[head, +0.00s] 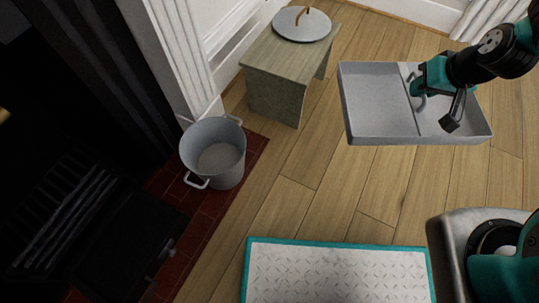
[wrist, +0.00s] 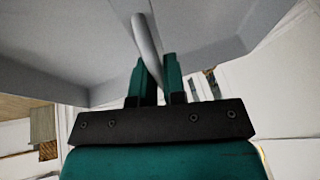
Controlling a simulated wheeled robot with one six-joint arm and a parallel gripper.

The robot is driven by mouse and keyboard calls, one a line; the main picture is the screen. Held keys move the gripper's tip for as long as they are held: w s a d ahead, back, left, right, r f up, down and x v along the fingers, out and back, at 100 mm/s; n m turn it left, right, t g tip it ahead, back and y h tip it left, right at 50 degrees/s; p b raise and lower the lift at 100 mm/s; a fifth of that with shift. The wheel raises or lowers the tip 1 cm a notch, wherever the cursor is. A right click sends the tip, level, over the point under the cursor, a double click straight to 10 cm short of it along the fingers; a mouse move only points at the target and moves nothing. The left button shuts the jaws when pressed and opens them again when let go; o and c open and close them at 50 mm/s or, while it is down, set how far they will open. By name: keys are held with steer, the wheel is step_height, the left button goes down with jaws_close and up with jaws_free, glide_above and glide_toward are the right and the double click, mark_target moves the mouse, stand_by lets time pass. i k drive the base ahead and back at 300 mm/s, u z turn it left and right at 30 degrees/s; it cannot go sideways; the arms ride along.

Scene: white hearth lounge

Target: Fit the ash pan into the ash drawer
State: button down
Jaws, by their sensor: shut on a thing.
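The ash pan (head: 374,102) is a shallow grey tray with a divider across it, held up in the air at the upper right of the head view. My gripper (head: 419,85) is shut on the pan's curved handle, which also shows between the fingers (wrist: 160,75) in the wrist view. The pan's grey underside or wall (wrist: 75,50) fills the top of the wrist view. The dark fireplace unit (head: 120,245) stands at the lower left of the head view; I cannot make out clearly which part is the ash drawer.
A grey metal bucket (head: 213,150) stands on the red tile hearth (head: 190,230). A small wooden table (head: 280,65) holds a round lid (head: 302,24). A teal-edged patterned mat (head: 335,272) lies in front. Wooden floor (head: 310,180) between them is clear.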

mark_target(128, 247)
steer(key=z, duration=1.2)
steer(key=i, duration=0.95)
steer(key=u, duration=4.6)
steer(key=i, duration=0.55)
steer(key=z, duration=0.05)
